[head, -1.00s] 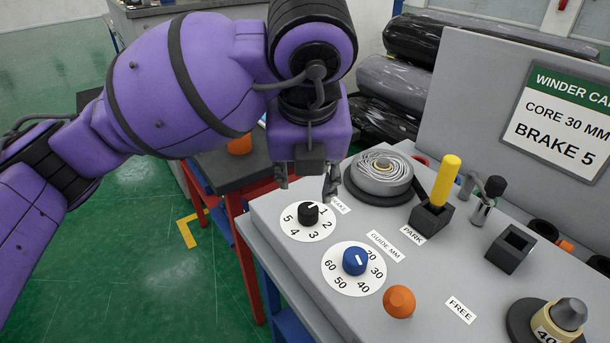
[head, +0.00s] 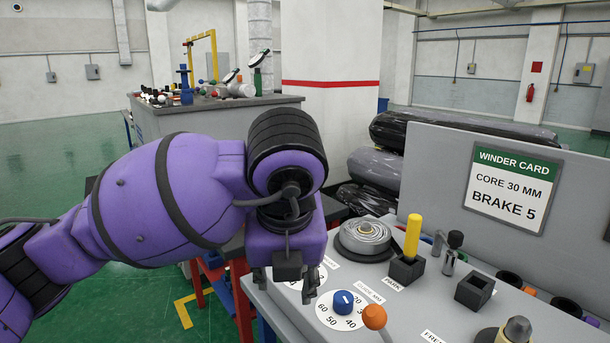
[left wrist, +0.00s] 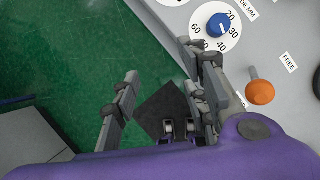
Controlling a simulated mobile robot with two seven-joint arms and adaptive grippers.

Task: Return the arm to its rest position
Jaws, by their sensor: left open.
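My left gripper (head: 284,286) is open and empty at the left edge of the grey winder panel (head: 293,318), in front of the brake dial, whose knob it hides. In the left wrist view its two fingers (left wrist: 158,68) are spread apart, with green floor between them. The blue guide knob (head: 343,302) on its white dial is just right of the gripper; it also shows in the left wrist view (left wrist: 219,25). The winder card (head: 511,187) reads core 30 mm, brake 5. My right gripper is out of view.
An orange ball-topped lever (head: 374,317), a yellow handle (head: 413,236) in the park block and a wound roll (head: 365,236) stand on the panel. Wrapped rolls (head: 450,138) lie behind. A cluttered bench (head: 220,118) stands at the back left. Green floor is open at left.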

